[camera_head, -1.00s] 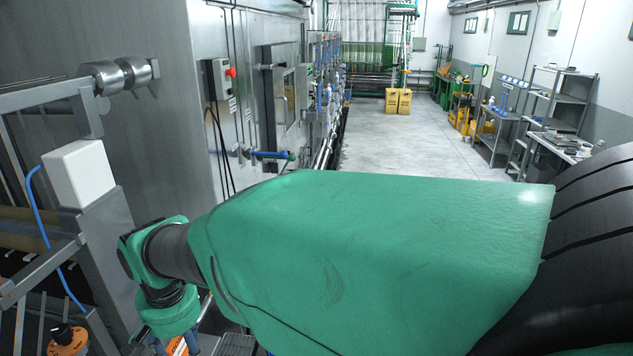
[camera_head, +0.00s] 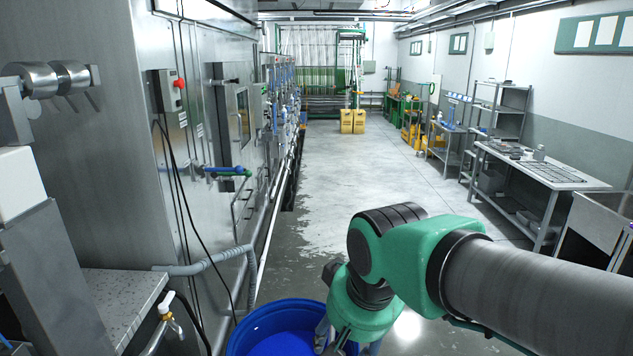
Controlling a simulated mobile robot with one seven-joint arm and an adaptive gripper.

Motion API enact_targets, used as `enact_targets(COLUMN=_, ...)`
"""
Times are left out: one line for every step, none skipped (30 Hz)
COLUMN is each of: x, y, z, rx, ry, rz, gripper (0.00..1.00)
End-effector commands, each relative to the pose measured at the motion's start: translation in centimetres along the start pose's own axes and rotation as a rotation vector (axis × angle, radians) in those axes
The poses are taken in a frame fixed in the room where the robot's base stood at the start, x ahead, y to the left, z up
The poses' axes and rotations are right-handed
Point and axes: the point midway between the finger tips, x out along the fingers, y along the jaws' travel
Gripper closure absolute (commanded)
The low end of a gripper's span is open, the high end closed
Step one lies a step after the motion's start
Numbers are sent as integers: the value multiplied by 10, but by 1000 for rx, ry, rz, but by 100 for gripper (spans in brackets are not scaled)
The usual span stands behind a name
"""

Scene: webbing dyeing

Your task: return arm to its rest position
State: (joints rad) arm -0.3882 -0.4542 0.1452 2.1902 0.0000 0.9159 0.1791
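My arm, with green and dark grey links, comes in from the right edge and folds down in front of me over the lower middle of the view. Its wrist end hangs beside and partly in front of a blue barrel. Only a small part of my gripper (camera_head: 328,342) shows at the bottom edge, below the green wrist. Its fingertips are hidden or cut off, so I cannot tell whether it is open or shut, or whether it holds anything.
The open blue barrel (camera_head: 283,338) stands low in the middle. A steel machine wall (camera_head: 95,150) runs along the left, with a speckled ledge (camera_head: 122,300) at its foot. A steel table (camera_head: 540,172) and shelves (camera_head: 500,110) stand right. The aisle floor (camera_head: 345,175) is clear toward yellow crates (camera_head: 352,121).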

Motion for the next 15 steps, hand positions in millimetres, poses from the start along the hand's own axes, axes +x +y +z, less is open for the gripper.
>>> enact_targets(x=0, y=17, z=10, rx=21, ry=17, rz=9, gripper=48)
enact_targets(x=-1, y=25, z=16, rx=29, ry=24, rz=14, gripper=48)
enact_targets(x=-2, y=36, z=24, rx=40, ry=35, rz=22, gripper=48)
enact_targets(x=-3, y=44, z=30, rx=49, ry=42, rz=28, gripper=48)
enact_targets(x=-4, y=51, z=35, rx=58, ry=51, rz=33, gripper=48)
enact_targets(x=-5, y=61, z=44, rx=69, ry=61, rz=41, gripper=48)
enact_targets(x=-5, y=69, z=50, rx=77, ry=68, rz=48, gripper=48)
enact_targets(x=-5, y=75, z=57, rx=85, ry=75, rz=54, gripper=48)
enact_targets(x=-6, y=84, z=66, rx=97, ry=86, rz=63, gripper=48)
enact_targets(x=-6, y=91, z=73, rx=105, ry=93, rz=70, gripper=48)
enact_targets(x=-6, y=97, z=80, rx=112, ry=101, rz=77, gripper=48)
enact_targets(x=-5, y=104, z=89, rx=124, ry=109, rz=86, gripper=48)
enact_targets(x=-5, y=110, z=95, rx=130, ry=116, rz=93, gripper=48)
enact_targets(x=-5, y=114, z=102, rx=137, ry=122, rz=99, gripper=48)
enact_targets(x=-5, y=120, z=109, rx=146, ry=130, rz=108, gripper=48)
